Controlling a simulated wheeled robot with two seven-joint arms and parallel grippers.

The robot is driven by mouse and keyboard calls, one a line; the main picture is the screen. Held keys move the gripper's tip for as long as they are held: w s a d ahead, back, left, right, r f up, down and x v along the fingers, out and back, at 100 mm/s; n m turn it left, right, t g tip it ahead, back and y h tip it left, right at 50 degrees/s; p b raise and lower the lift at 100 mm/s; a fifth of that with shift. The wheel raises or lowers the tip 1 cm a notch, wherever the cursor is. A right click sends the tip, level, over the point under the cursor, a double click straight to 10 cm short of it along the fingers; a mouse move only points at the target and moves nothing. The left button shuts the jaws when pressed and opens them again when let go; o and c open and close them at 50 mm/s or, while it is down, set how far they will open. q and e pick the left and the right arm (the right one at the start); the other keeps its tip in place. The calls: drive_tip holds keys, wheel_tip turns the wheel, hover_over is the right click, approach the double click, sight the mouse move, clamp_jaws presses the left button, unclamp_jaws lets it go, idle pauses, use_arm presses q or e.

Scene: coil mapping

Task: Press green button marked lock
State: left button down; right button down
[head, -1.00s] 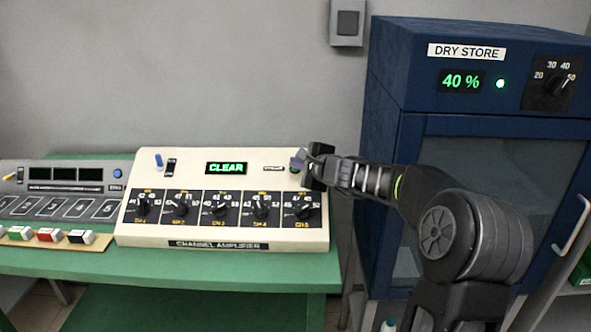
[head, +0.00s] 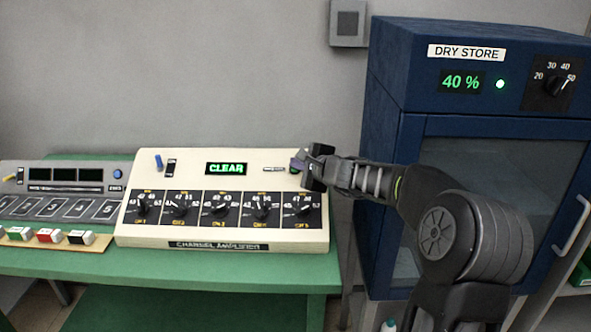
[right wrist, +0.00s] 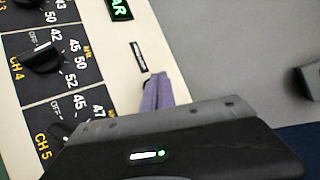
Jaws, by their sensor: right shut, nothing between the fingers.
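The cream channel amplifier (head: 290,235) stands on the green bench, and its display (head: 226,168) reads CLEAR. A small label plate (head: 273,169) sits right of the display; its text is too small to read. A sliver of the green button (head: 294,170) shows beside it, mostly hidden by my right gripper. My right gripper (head: 298,161) is shut and empty, its purple fingertips at the button's place. In the right wrist view the shut fingers (right wrist: 157,93) end beside the label plate (right wrist: 139,57); the button is hidden there, and I cannot tell whether they touch it. My left gripper is out of view.
A row of black dials (head: 221,208) runs along the amplifier's front, with a blue-handled switch (head: 158,161) at its upper left. A grey unit (head: 62,190) and coloured blocks (head: 48,235) are at the left. The blue dry store cabinet (head: 385,150) stands close at the right.

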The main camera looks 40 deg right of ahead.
drive_tip(key=shift+f, duration=0.15)
idle(0.5)
drive_tip(key=shift+w+d+f+b, duration=0.15)
drive_tip(key=shift+f+b, duration=0.1)
drive_tip(key=shift+b, duration=0.15)
drive_tip(key=shift+f, duration=0.1)
idle(0.4)
drive_tip(key=shift+r, duration=0.5)
drive_tip(key=shift+s+a+r+p, duration=0.35)
drive_tip(key=shift+r+p, duration=0.15)
drive_tip(key=shift+r, duration=0.1)
drive_tip(key=r, duration=0.1)
drive_tip(key=s+a+r+p, duration=0.1)
drive_tip(key=s+r+p, duration=0.1)
drive_tip(key=r, duration=0.1)
drive_tip(key=shift+a, duration=0.2)
